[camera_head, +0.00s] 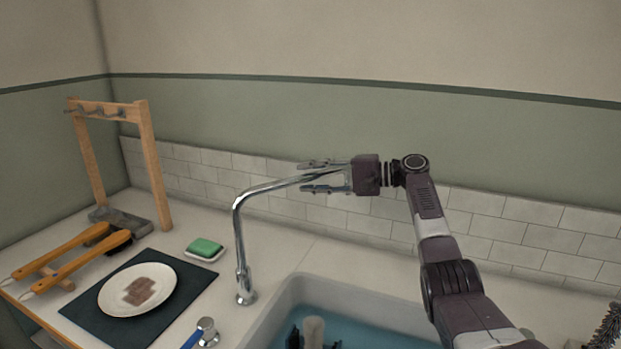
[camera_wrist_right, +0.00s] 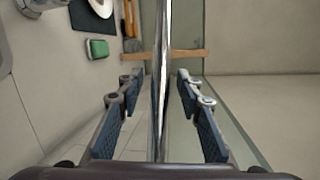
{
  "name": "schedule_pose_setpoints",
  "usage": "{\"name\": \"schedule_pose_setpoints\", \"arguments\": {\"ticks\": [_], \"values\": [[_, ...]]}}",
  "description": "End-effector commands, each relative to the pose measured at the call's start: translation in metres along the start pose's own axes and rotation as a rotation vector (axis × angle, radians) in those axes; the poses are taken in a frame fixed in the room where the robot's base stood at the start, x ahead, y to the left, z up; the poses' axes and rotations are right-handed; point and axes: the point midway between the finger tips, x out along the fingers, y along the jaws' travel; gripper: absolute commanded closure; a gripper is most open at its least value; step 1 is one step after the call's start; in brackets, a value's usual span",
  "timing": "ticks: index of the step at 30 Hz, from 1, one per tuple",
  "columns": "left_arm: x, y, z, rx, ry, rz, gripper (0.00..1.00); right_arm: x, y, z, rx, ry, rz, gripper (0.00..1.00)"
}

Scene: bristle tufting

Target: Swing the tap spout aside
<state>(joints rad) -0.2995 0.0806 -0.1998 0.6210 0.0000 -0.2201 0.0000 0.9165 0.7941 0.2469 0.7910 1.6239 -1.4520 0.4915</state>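In the right wrist view the spout (camera_wrist_right: 160,60) runs lengthwise between the open fingers (camera_wrist_right: 157,87), with gaps visible on both sides. My left gripper is not in view.
The sink (camera_head: 275,310) holds blue water and a pale object (camera_head: 314,330) with dark parts. A blue-handled tap lever (camera_head: 205,332) is at front left. A tiled wall (camera_head: 280,215) is behind.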

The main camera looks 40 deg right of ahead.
Motion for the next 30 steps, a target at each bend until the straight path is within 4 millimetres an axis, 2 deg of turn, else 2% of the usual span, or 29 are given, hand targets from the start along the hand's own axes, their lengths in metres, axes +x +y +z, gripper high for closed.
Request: {"name": "schedule_pose_setpoints", "arguments": {"ticks": [8,11,21,25,30], "values": [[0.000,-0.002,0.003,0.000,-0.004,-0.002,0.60,-0.007,0.000,0.000,0.000,0.001,0.000,0.67],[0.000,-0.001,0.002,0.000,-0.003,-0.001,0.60,-0.022,0.001,-0.001,0.000,0.003,0.002,0.67],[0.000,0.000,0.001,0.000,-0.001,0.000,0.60,-0.093,0.001,-0.001,0.000,0.003,0.001,0.67],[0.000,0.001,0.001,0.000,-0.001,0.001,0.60,-0.110,0.000,-0.001,0.001,0.002,0.000,0.67],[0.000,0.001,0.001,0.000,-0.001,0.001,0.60,-0.120,0.000,0.000,0.000,0.000,0.000,0.67]]}}
